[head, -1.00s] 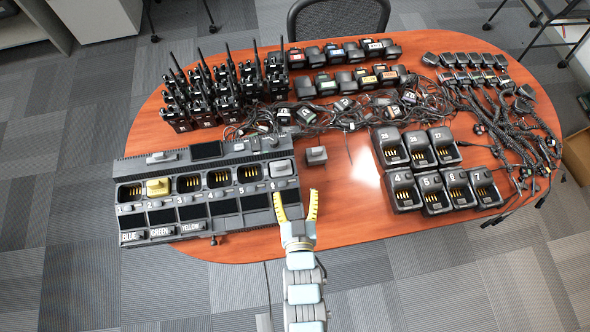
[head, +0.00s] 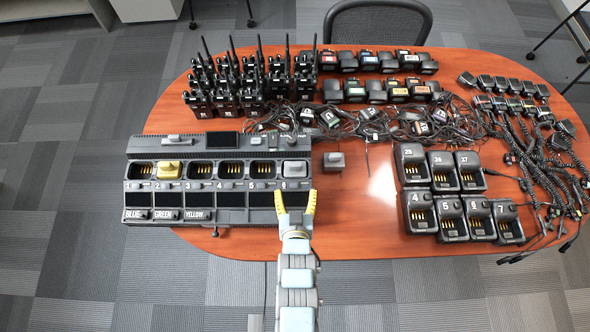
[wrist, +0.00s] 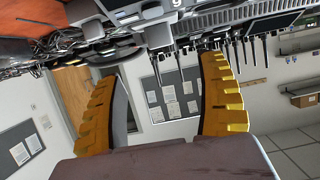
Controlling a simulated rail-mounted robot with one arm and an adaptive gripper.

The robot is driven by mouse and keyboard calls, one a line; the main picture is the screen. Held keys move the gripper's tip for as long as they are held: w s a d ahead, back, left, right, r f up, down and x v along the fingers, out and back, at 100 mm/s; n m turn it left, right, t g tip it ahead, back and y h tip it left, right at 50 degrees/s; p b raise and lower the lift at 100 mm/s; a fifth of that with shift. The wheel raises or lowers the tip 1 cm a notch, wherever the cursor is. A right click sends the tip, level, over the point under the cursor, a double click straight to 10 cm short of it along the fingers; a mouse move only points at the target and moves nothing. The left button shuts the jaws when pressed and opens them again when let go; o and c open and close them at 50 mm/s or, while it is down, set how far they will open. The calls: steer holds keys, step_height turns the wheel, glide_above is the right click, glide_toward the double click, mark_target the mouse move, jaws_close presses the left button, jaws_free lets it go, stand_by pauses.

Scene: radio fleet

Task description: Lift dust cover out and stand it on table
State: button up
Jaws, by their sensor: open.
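A long dark multi-bay charger (head: 160,199) lies on the left of the wooden table in the head view. A grey block (head: 295,168), which looks like a dust cover, sits in bay 6 at its right end. A similar grey block (head: 334,160) stands on the table right of the charger. My gripper (head: 296,205) is open and empty, at the charger's front right corner, nearer the camera than bay 6. In the wrist view my two yellow fingers (wrist: 165,105) are spread with nothing between them.
Upright radios (head: 240,95) stand behind the charger. Tangled cables (head: 345,125) cross the table's middle. Several single chargers (head: 440,190) stand on the right, with corded microphones (head: 525,135) beyond. Bare table (head: 355,215) lies between the big charger and the single chargers.

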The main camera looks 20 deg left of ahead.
mark_target(295, 168)
steer(key=x, duration=0.6)
steer(key=shift+w+a, duration=0.1)
steer(key=shift+w, duration=0.2)
steer(key=shift+f, duration=0.15)
steer(key=shift+w+a, duration=0.1)
steer(key=shift+x, duration=2.45)
steer(key=shift+f, duration=0.1)
steer(key=c, duration=1.3)
